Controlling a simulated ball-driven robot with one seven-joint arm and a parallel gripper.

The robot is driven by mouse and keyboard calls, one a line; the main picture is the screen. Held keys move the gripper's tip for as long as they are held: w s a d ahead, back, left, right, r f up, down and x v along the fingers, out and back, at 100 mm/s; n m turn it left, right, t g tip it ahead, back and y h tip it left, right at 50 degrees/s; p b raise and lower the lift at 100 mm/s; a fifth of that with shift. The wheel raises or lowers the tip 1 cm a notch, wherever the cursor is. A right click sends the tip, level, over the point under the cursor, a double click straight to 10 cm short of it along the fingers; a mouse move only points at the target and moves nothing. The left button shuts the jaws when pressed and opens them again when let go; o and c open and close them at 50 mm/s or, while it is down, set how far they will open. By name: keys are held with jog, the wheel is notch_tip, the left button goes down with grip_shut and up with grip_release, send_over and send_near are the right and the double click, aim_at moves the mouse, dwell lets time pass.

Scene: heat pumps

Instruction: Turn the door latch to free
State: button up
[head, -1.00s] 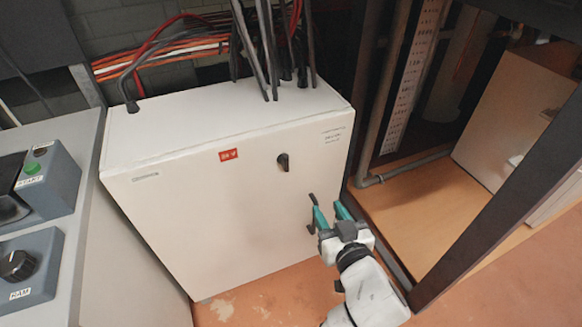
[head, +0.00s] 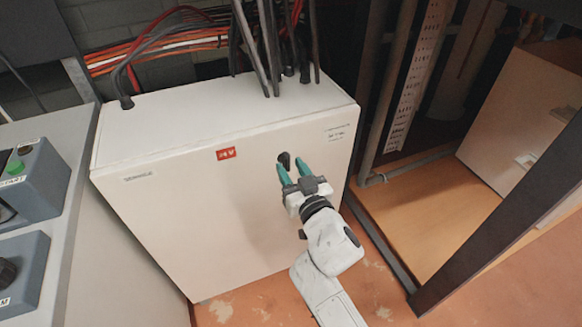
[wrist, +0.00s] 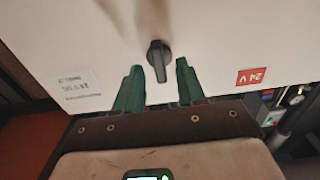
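The door latch is a small dark knob (head: 284,160) on the front of the white cabinet (head: 190,215), at its upper right. In the wrist view the black latch (wrist: 159,62) stands with its handle roughly along the finger direction, between and just ahead of the two fingertips. My gripper (head: 293,168) has two teal fingers pointing at the latch, and its lower part is partly hidden by them in the head view. My gripper also shows in the wrist view (wrist: 158,75), open, with a gap on both sides of the latch. I cannot tell any touch.
A red label (head: 226,154) sits left of the latch. Dark cables (head: 265,50) enter the cabinet top. A grey console (head: 25,180) with knobs stands at the left. A dark frame post (head: 500,200) stands at the right.

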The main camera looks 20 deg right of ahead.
jog(key=shift+w, duration=0.4)
grip_shut()
